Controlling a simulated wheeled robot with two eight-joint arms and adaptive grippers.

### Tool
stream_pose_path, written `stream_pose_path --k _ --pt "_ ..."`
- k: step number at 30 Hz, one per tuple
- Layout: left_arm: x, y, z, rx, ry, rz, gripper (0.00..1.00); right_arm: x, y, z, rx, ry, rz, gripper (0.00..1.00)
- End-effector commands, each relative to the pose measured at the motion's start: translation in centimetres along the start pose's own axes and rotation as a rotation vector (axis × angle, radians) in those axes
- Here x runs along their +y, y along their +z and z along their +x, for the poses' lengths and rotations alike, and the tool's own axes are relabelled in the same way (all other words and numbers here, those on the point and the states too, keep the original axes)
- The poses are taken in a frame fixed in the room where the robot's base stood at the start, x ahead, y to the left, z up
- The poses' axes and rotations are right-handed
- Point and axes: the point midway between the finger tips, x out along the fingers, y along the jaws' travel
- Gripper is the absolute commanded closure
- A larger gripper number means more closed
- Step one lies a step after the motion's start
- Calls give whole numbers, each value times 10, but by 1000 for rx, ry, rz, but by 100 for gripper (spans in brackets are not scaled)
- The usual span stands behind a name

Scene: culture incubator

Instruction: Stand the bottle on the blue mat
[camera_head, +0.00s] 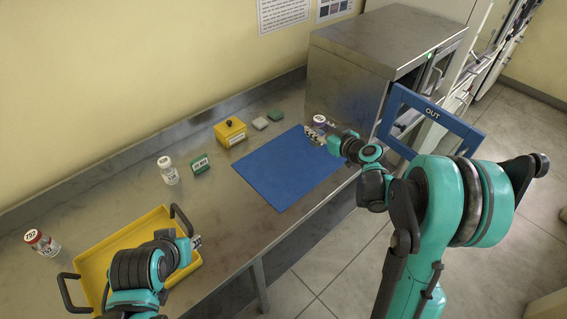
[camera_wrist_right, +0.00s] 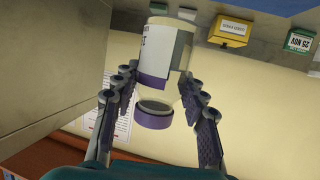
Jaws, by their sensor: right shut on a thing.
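A clear bottle with a purple cap and a white and purple label (camera_wrist_right: 158,55) is between the fingers of my right gripper (camera_wrist_right: 160,105), which is shut on it. In the head view the bottle's cap (camera_head: 319,118) shows just beyond the right gripper (camera_head: 315,135), near the far right corner of the blue mat (camera_head: 275,170). The bottle looks about upright. I cannot tell whether its base touches the mat. My left gripper (camera_head: 195,242) is over the right side of the yellow tray, partly hidden by its own arm; its jaws are unclear.
The yellow tray (camera_head: 85,262) has dark handles. A red-capped bottle (camera_head: 41,243), a white-capped bottle (camera_head: 168,170), a green box (camera_head: 200,163) and a yellow box (camera_head: 230,132) stand on the bench. The steel incubator (camera_head: 345,80) and a blue OUT frame (camera_head: 472,136) are close to my right arm.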

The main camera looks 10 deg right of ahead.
Motion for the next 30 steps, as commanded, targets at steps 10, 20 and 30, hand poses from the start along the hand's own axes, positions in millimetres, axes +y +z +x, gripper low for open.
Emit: stream_pose_path --k 10,20,30 --pt "0 11 15 0 1 0 70 -7 13 42 2 -24 -8 89" --pt "0 26 36 0 0 0 70 -77 51 65 3 -21 -7 89" --pt "0 33 46 0 0 0 70 -90 73 74 3 -18 -6 89"
